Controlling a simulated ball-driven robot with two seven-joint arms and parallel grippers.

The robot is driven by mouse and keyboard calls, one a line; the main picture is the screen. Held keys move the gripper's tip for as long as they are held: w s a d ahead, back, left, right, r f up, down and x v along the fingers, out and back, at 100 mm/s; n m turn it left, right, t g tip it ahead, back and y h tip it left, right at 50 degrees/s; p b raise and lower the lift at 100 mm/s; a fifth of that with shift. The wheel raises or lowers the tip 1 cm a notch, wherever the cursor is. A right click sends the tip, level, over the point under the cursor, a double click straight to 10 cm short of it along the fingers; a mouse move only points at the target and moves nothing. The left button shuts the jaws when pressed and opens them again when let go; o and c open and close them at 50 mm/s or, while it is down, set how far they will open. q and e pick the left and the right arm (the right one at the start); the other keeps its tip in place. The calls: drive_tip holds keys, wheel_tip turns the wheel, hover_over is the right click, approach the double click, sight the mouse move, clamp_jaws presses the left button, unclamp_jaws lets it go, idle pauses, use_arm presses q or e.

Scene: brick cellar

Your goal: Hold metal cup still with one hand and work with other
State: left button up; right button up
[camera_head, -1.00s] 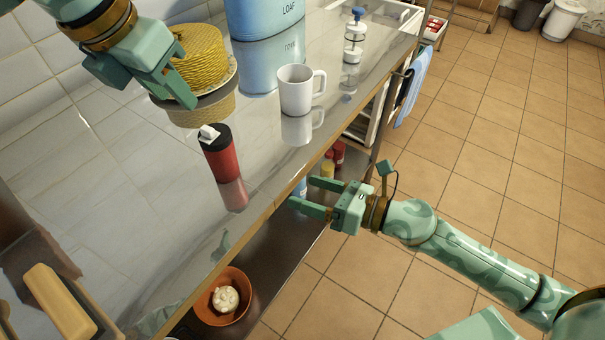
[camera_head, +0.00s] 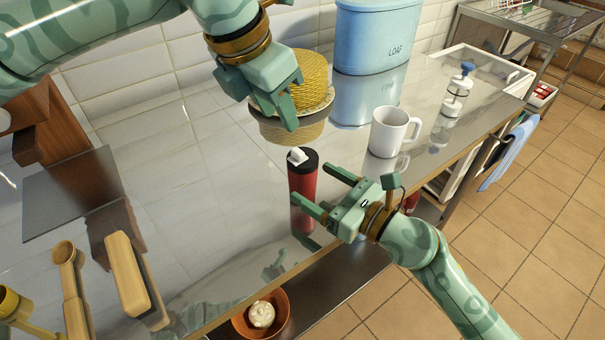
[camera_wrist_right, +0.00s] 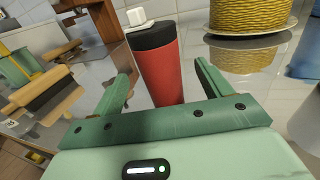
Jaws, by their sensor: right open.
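The red metal cup (camera_head: 303,178) with a black lid and a white tab on top stands upright on the shiny counter. My right gripper (camera_head: 312,183) is open, with its fingertips pointing at the cup from the front right. In the right wrist view the cup (camera_wrist_right: 160,70) stands between and beyond the open fingers (camera_wrist_right: 162,80). I cannot tell whether they touch it. My left gripper (camera_head: 280,112) hangs above and behind the cup, in front of the yellow woven round object on a plate. Whether its fingers are open is unclear.
The yellow woven object (camera_head: 309,75) sits behind the cup. A white mug (camera_head: 387,132) and a blue loaf bin (camera_head: 378,35) stand to the right. A wooden block (camera_head: 127,272) and utensils lie at left. An orange bowl (camera_head: 278,315) is below the counter edge.

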sight(302, 176)
drive_tip(key=shift+x, duration=2.3)
drive_tip(key=c, duration=1.1)
drive_tip(key=shift+c, duration=0.2)
